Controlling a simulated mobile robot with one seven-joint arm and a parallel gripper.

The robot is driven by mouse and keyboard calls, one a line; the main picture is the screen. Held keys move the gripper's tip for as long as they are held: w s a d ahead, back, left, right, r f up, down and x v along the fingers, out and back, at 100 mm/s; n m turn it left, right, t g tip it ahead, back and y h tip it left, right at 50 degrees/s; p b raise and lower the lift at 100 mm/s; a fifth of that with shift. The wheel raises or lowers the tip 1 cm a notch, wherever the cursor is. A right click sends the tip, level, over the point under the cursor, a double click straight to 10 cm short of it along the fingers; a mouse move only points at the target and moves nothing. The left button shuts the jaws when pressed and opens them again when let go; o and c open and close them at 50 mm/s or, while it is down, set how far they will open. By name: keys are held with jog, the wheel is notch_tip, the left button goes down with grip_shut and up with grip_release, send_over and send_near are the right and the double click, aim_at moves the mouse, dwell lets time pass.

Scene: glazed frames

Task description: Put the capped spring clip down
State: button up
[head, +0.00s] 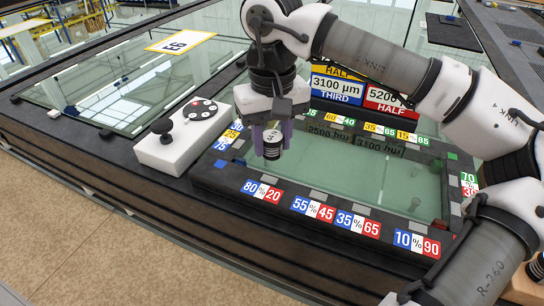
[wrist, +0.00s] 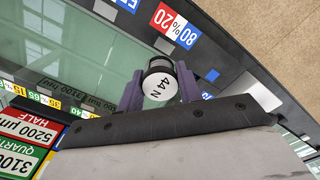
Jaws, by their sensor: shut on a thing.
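The capped spring clip (head: 272,151) is a small dark cylinder with a white cap. In the wrist view its cap (wrist: 160,87) faces the camera and reads "44 N". My gripper (head: 271,136) is shut on it, with a purple finger on each side; both fingers also show in the wrist view (wrist: 159,80). The clip is over the near left part of the glass panel (head: 330,177) inside a dark frame. I cannot tell whether its lower end touches anything.
A white box (head: 182,140) with a black knob and a dark disc stands left of the gripper. The dark frame (head: 320,211) carries coloured percentage labels. Thickness signs (head: 336,86) stand behind the gripper.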

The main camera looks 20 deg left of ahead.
aim_at(272, 176)
notch_tip(272, 176, down, 5)
jog(key=shift+f+p, duration=0.1)
jog(key=shift+p, duration=0.2)
jog(key=shift+s+f+b, duration=0.1)
jog(key=shift+f+b, duration=0.2)
jog(key=shift+b, duration=0.1)
jog(key=shift+f+b, duration=0.3)
jog(key=shift+f, duration=0.1)
grip_shut()
jog(key=o, duration=1)
grip_release()
